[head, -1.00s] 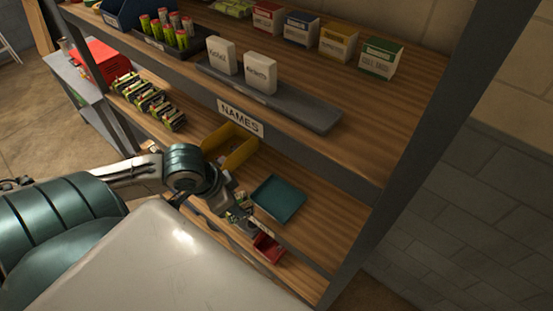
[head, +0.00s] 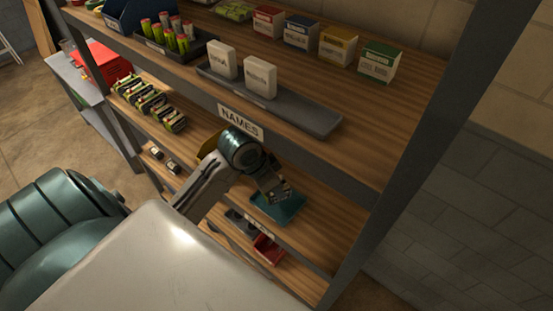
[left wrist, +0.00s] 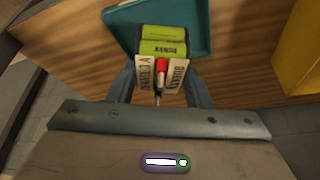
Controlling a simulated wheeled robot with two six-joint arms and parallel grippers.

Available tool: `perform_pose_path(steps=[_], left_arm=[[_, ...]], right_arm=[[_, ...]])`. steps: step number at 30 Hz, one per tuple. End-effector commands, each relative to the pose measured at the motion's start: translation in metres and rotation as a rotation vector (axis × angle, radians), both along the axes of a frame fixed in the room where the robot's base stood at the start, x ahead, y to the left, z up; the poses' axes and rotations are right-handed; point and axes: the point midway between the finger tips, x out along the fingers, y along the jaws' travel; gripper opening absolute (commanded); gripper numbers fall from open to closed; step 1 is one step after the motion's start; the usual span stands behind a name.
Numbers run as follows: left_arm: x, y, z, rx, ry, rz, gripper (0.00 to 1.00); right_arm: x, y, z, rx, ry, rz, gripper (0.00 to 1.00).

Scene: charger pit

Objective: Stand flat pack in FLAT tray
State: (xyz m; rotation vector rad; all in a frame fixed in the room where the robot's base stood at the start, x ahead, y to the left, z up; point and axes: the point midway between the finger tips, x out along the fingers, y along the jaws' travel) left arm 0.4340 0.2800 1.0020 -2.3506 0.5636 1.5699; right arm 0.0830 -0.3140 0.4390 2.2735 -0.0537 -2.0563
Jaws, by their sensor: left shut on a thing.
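My left gripper (head: 277,192) is shut on a green and black battery pack (left wrist: 163,42), with pale lettered labels and a red-tipped lead facing the wrist camera. The gripper also shows in the left wrist view (left wrist: 161,88). The pack is over the teal tray (head: 290,215) on the lower shelf. In the left wrist view the pack covers part of that tray (left wrist: 197,25); I cannot tell whether it touches the tray floor. A small label (head: 257,225) sits on the shelf edge below, too small to read surely. My right gripper is out of view.
A yellow bin (head: 208,146) is partly hidden behind my left arm; it also shows at right in the left wrist view (left wrist: 300,50). A red tray (head: 268,249) sits lower down. Several packs (head: 150,102) stand left.

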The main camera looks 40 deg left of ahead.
Motion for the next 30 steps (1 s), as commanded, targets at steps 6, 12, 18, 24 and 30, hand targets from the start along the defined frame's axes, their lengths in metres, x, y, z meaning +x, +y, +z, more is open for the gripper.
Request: perform_pose_path(steps=[6, 12, 18, 24, 30], left_arm=[[0.01, -0.004, -0.004, 0.0, 0.002, 0.001, 0.1], [0.009, -0.004, -0.029, 0.0, 0.005, 0.0, 0.1], [0.01, -0.004, -0.036, 0.002, -0.001, -0.001, 0.1], [0.01, -0.004, -0.038, 0.001, 0.001, -0.001, 0.1], [0.009, -0.004, -0.038, 0.001, 0.002, -0.001, 0.67]], right_arm=[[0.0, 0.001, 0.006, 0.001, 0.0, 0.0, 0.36], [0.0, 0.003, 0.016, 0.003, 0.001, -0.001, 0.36], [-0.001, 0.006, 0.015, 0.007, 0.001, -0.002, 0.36], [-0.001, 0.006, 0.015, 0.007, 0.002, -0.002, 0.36], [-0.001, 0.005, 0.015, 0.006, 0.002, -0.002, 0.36]])
